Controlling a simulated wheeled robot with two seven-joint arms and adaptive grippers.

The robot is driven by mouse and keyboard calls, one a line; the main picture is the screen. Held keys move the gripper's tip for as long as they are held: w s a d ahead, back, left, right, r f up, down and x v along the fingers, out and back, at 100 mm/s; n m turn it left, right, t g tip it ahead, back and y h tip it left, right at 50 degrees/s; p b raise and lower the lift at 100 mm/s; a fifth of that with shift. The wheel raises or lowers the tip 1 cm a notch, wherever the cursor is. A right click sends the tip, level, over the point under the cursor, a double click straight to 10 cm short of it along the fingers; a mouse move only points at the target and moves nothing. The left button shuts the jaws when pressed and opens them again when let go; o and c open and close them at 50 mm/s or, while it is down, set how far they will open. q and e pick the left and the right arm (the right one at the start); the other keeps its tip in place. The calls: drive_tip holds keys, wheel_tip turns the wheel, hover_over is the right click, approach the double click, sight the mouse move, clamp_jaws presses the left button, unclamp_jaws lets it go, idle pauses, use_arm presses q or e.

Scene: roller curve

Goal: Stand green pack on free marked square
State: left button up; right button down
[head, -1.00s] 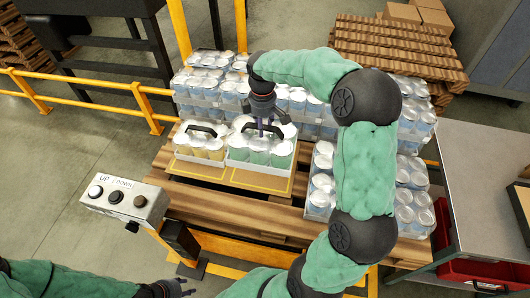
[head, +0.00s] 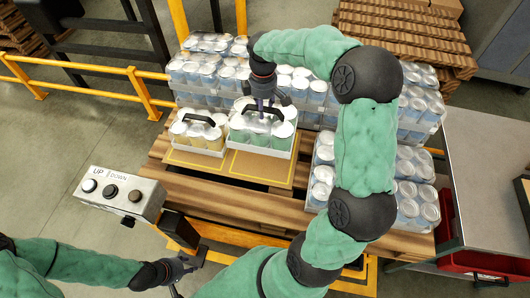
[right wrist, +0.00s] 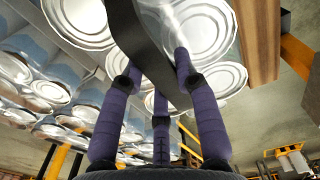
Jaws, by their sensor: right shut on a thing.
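The green pack (head: 262,141), a white tray of green cans with silver lids and a dark handle, is at the right of the brown sheet (head: 240,180). My right gripper (head: 264,108) is shut on its handle. The handle also shows between the fingers in the right wrist view (right wrist: 150,60). The pack is upright and looks slightly above the sheet; its underside is hidden. A yellow-lined square (head: 262,168) shows partly below and in front of it. A yellow pack (head: 198,136) stands close on its left. My left gripper (head: 188,277) is empty and open at lower centre.
Blue can packs (head: 205,72) are stacked behind, with more at the right (head: 410,205). Wooden pallet boards (head: 240,205) show in front of the sheet. An UP/DOWN button box (head: 120,193) stands front left. A yellow rail (head: 90,88) runs at the left.

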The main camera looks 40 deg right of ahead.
drive_tip(key=shift+w+d+f+b, duration=0.1)
drive_tip(key=shift+f+b, duration=0.55)
drive_tip(key=shift+f, duration=0.6)
drive_tip(key=shift+w+f+b, duration=0.1)
drive_tip(key=shift+f+b, duration=0.55)
drive_tip(key=shift+f, duration=0.55)
drive_tip(key=shift+f+b, duration=1)
drive_tip(key=shift+f, duration=4.05)
drive_tip(key=c, duration=1.3)
unclamp_jaws()
drive_tip(key=shift+s+f, duration=0.15)
drive_tip(key=shift+f, duration=0.05)
drive_tip(key=o, duration=0.4)
drive_tip(key=shift+r, duration=0.1)
wheel_tip(320, 180, up, 12)
drive_tip(key=shift+r+p, duration=0.1)
drive_tip(key=shift+p, duration=1.1)
